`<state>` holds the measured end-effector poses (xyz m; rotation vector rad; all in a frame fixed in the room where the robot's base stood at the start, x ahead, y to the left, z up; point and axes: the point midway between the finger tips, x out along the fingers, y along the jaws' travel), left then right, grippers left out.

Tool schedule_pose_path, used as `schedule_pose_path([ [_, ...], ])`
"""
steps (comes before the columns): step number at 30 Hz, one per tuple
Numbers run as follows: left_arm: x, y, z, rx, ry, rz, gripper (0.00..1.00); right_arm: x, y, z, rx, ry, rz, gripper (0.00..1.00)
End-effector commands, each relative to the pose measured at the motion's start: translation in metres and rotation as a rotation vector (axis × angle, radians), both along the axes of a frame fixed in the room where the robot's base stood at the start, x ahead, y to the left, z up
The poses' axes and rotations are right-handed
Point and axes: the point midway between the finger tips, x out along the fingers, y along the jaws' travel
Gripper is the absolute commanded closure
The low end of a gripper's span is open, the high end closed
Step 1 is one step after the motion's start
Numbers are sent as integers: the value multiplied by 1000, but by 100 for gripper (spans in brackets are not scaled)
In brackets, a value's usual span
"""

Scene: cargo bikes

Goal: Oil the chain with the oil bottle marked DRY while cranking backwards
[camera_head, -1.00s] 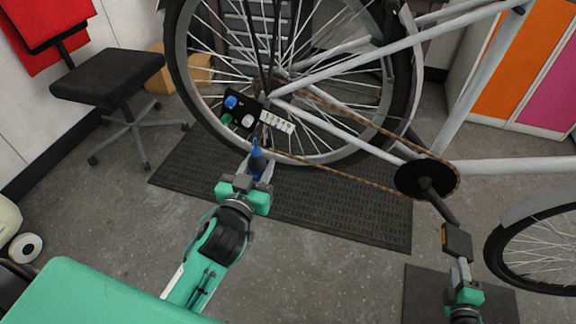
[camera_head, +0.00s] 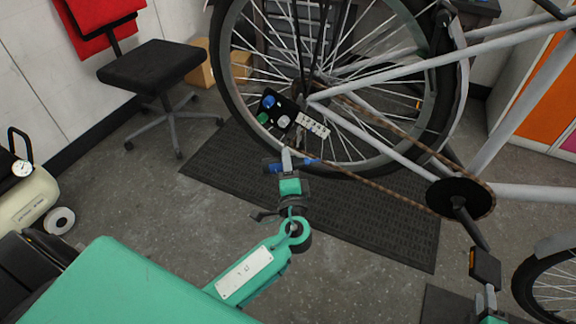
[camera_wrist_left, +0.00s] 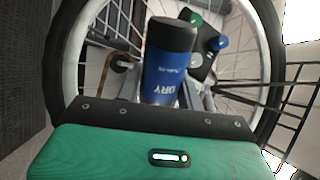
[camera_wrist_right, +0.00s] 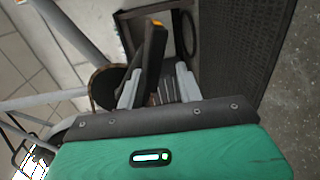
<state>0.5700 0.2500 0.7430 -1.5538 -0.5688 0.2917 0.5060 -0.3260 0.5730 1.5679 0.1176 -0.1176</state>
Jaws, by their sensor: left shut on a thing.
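My left gripper (camera_head: 288,162) is shut on the blue oil bottle (camera_head: 312,162), which lies tilted across the fingers. The left wrist view shows its black end and blue body marked DRY (camera_wrist_left: 168,75). The bottle is close to the lower run of the brown chain (camera_head: 375,186) near the rear wheel; whether its tip touches the chain cannot be told. The chain runs to the black chainring (camera_head: 460,198). My right gripper (camera_wrist_right: 158,88) has its fingers apart with the black pedal (camera_wrist_right: 154,55) between them. The crank (camera_head: 468,223) points down and right.
A black holder (camera_head: 288,112) with blue, green and white tops and a white label sits by the rear hub. The rear wheel (camera_head: 232,100) stands over a black mat (camera_head: 385,228). A stool (camera_head: 152,66) and an air compressor (camera_head: 22,200) are at the left.

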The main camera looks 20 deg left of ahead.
Motion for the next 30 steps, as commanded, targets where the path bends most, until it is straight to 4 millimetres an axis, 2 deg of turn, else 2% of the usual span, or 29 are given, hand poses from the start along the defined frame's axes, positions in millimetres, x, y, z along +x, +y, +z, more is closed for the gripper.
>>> schedule_pose_path([
  [6,7,2,2,268,192,157,86,0,0,0,0,0,0,64],
  [12,11,3,8,433,366,305,86,0,0,0,0,0,0,64],
  [21,12,0,18,512,498,435,86,0,0,0,0,0,0,64],
  [30,23,-7,9,515,503,441,86,0,0,0,0,0,0,64],
])
